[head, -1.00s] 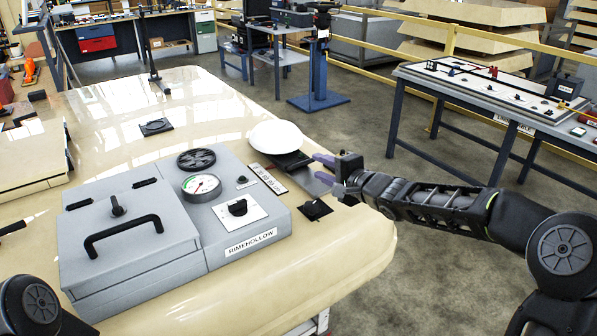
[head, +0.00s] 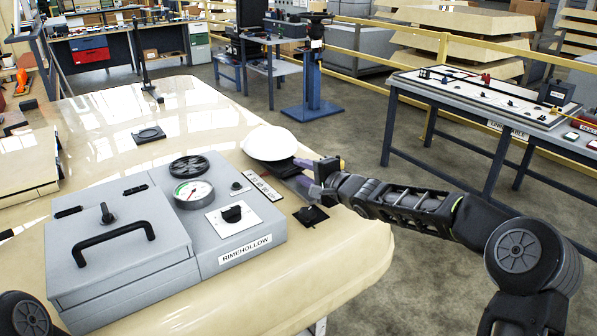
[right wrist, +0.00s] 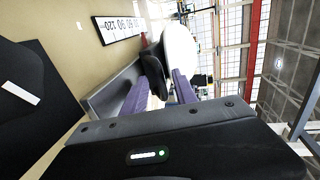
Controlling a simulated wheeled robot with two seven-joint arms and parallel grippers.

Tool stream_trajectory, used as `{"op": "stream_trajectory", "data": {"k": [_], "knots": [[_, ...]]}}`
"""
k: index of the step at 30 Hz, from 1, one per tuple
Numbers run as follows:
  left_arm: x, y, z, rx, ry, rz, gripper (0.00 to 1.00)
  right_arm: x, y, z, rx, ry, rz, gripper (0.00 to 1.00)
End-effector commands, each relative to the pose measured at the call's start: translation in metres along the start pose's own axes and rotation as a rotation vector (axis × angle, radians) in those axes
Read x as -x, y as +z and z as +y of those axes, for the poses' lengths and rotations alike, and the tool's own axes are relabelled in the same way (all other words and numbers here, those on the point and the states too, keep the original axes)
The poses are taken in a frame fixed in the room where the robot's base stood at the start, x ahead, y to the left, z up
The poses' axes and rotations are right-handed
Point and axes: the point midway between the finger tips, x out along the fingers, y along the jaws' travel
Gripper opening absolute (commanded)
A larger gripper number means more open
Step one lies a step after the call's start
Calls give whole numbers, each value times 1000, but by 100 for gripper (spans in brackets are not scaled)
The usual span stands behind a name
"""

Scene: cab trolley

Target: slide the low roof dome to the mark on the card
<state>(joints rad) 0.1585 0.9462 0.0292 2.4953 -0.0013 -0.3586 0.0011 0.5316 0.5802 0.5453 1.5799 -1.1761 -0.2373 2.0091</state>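The low white roof dome (head: 270,142) sits at the right edge of the cream roof, beyond the grey RIMEHOLLOW unit. A dark tab shows at its near right side. The card (head: 263,186), a white strip with a black border, lies on the roof beside the unit. Its numbers also show in the right wrist view (right wrist: 118,28). My right gripper (head: 298,172) is open, with purple fingers apart at the tab. In the right wrist view, the dome (right wrist: 181,52) is just past the fingertips; contact is unclear. My left gripper is out of view.
The grey unit (head: 225,245) with its gauge and knob stands left of my right gripper. A small black plate (head: 311,216) lies near the roof's right edge. A workbench (head: 480,98) stands at right across open floor. The roof's front strip is clear.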

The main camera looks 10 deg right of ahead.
Motion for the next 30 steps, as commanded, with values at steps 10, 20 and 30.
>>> {"op": "stream_trajectory", "data": {"k": [10,20,30], "knots": [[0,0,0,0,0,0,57,-23,0,0,1,0,0,34],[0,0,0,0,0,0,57,-22,0,0,1,0,0,19],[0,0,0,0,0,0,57,-22,0,0,0,0,0,0]]}}
